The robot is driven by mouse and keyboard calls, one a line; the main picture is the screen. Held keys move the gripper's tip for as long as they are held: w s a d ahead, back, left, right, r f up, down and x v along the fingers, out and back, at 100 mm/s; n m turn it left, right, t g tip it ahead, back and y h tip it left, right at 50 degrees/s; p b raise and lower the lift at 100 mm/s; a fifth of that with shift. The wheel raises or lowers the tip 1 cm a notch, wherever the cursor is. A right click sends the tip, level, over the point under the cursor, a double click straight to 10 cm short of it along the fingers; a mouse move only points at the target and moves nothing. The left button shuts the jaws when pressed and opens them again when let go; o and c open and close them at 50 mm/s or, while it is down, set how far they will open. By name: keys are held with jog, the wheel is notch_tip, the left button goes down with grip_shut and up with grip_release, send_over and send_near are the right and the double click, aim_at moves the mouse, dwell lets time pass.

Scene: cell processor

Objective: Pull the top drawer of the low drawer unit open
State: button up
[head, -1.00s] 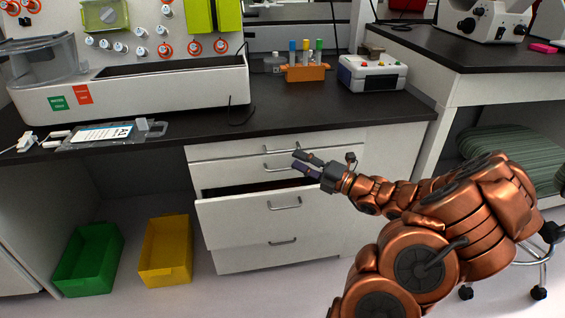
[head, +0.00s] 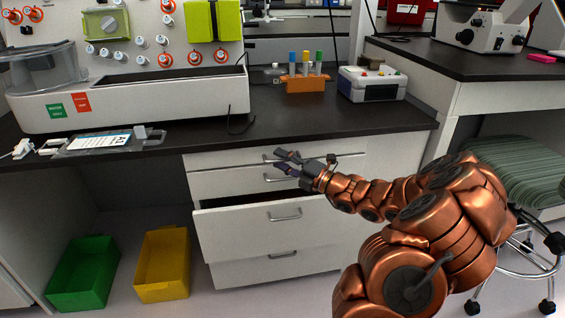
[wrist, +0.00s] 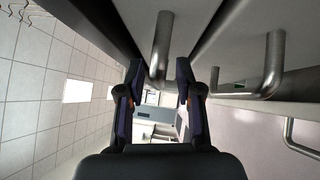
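The low drawer unit (head: 337,170) stands under the black bench. Its top drawer (head: 225,160) looks closed, flush under the bench. Its metal bar handle shows in the wrist view (wrist: 161,48). My gripper (head: 282,163) is at the front of the top drawers and partly covers the handles in the head view. In the wrist view my gripper (wrist: 155,92) is open, one finger on each side of the top handle's bar. I cannot tell whether either finger touches it. The second handle (wrist: 272,70) lies to the right, outside the fingers.
A lower drawer (head: 235,232) stands partly open, sticking out below my gripper; its handle also shows in the wrist view (wrist: 300,140). Green (head: 84,275) and yellow (head: 163,266) bins stand on the floor at left. A stool (head: 520,170) is at right.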

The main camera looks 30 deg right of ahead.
grip_shut()
dwell(0.3)
dwell(0.5)
